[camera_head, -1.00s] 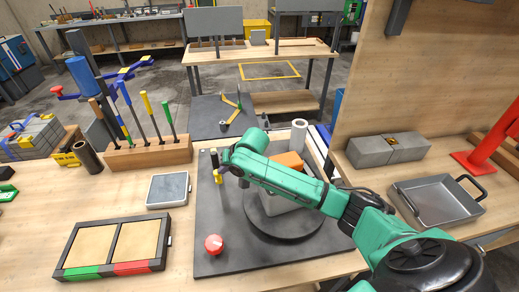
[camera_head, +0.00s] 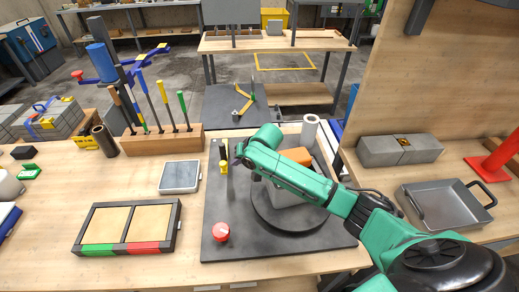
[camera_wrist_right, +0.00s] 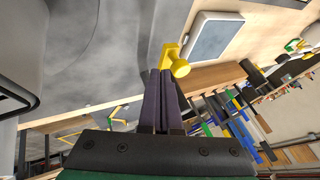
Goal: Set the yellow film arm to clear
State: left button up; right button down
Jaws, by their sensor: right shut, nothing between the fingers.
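The yellow film arm (camera_head: 224,166) shows as a small yellow piece beside a dark upright at the left part of the dark grey plate (camera_head: 222,200). In the right wrist view it is a yellow bar with a round knob (camera_wrist_right: 175,62), just at my fingertips; I cannot tell whether they touch. My right gripper (camera_head: 238,157) reaches in from the right, over the plate. Its fingers are shut and empty in the wrist view (camera_wrist_right: 160,75). No clear mark is legible. My left gripper is not in view.
A round dark turntable (camera_head: 290,215) with a grey block stands under my right arm. A red button (camera_head: 221,232) is at the plate's front left. A tool rack (camera_head: 160,142), a grey tablet (camera_head: 180,176) and a framed tray (camera_head: 175,226) lie to the left.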

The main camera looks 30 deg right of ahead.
pick_arm(q)
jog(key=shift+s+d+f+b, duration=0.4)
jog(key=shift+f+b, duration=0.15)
jog(key=shift+b, duration=0.6)
pick_arm(e)
jog(key=v, duration=1.1)
jog(key=shift+s+d+f, duration=0.2)
jog(key=shift+s+d, duration=0.15)
jog(key=shift+d, duration=0.1)
jog(key=shift+a, duration=0.1)
jog(key=shift+f, duration=0.1)
